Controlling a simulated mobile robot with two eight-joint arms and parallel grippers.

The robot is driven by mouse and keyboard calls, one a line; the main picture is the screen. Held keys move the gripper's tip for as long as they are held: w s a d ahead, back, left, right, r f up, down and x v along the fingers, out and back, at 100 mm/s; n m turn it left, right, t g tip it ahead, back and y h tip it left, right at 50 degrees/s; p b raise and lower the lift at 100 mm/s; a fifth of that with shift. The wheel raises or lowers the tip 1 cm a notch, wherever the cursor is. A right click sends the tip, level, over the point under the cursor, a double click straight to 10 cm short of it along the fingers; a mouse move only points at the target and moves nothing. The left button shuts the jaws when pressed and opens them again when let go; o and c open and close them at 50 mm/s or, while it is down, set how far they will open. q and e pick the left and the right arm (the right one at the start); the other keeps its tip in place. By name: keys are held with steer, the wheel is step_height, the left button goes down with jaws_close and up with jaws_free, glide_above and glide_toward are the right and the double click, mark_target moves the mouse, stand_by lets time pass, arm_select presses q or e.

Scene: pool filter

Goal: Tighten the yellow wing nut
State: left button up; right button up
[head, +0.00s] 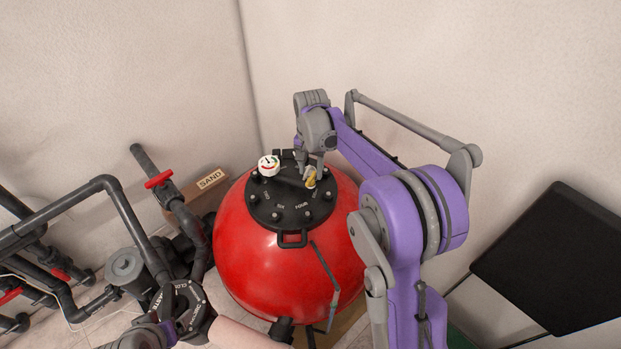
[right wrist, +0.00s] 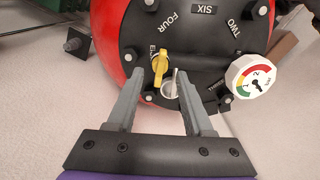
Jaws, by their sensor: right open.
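The yellow wing nut (head: 311,180) sits on the black lid (head: 285,212) of the red filter tank (head: 262,272). In the right wrist view the wing nut (right wrist: 160,70) stands upright near the lid's edge. My right gripper (head: 313,172) is over the lid at the wing nut. In the right wrist view its jaws (right wrist: 173,80) are open, with the left fingertip beside the wing nut and the right fingertip to its right; contact cannot be told. Part of my left arm (head: 150,336) shows at the bottom edge; its finger state cannot be made out.
A white pressure gauge (head: 269,165) stands on the lid, left of my right gripper. Dark pipes with red valve handles (head: 159,179) and a SAND box (head: 205,183) lie left. Walls stand close behind.

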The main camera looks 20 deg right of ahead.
mark_target(311, 180)
steer(key=shift+f, duration=0.1)
steer(key=shift+f+b, duration=0.65)
steer(key=shift+f, duration=0.55)
jaws_close()
stand_by(0.8)
